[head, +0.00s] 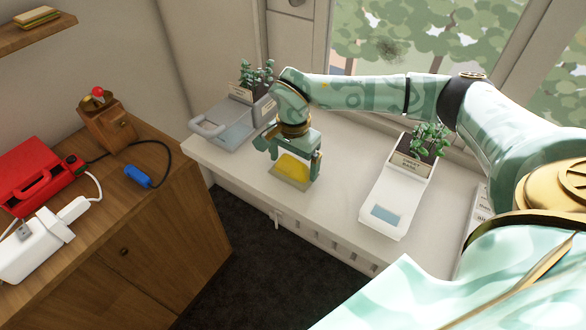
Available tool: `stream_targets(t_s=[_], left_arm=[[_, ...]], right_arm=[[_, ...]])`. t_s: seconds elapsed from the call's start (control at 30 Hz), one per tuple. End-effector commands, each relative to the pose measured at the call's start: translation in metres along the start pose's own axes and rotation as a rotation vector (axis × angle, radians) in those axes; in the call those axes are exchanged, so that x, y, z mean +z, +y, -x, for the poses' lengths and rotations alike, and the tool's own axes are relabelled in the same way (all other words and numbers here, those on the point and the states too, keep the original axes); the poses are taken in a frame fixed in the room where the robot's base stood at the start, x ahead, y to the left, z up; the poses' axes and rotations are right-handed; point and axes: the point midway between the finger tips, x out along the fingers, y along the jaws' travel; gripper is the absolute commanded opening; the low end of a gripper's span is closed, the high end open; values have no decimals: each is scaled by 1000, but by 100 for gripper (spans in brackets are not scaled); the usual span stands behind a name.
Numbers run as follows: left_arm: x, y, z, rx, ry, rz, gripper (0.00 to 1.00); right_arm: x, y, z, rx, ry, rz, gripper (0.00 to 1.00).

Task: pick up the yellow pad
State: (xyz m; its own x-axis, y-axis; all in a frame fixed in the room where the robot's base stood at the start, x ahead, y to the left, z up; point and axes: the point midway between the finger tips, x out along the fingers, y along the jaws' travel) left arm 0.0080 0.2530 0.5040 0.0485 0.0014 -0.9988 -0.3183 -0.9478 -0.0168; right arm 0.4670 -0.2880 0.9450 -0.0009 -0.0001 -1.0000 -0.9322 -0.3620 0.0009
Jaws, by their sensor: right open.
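The yellow pad (292,167) lies on a flat beige base (287,183) on the white windowsill counter. My right gripper (295,164) is over the pad, pointing down, with its fingers apart on either side of it. The gripper's upper part hides the pad's far edge. I cannot tell whether the fingers touch the pad. My left gripper is not in view.
A white planter tray (382,212) stands to the right. A wooden cabinet (160,225) at left bears a red case (32,172) and a white device (35,245).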

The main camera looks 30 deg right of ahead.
Motion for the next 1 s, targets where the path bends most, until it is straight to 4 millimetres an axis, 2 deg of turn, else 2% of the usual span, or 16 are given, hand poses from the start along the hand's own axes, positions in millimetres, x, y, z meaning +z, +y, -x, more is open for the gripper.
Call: stream_targets(t_s=[0.07, 0.2, 0.23, 0.53, 0.67, 0.83, 1.0], left_arm=[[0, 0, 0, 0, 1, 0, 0], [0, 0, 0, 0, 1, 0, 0], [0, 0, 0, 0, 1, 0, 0], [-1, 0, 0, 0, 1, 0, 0], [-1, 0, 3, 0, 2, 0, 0], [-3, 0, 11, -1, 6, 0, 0], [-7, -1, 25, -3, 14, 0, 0]], right_arm=[[0, 0, 0, 0, 0, 0, 90], [0, 0, 1, 0, 0, 0, 51], [0, 0, 1, 0, 0, 0, 44], [0, 0, 2, 0, 0, 0, 44], [0, 0, 10, -2, 1, 1, 44], [0, -1, 38, -5, 2, 1, 44], [22, 28, 81, -7, 3, 4, 44]])
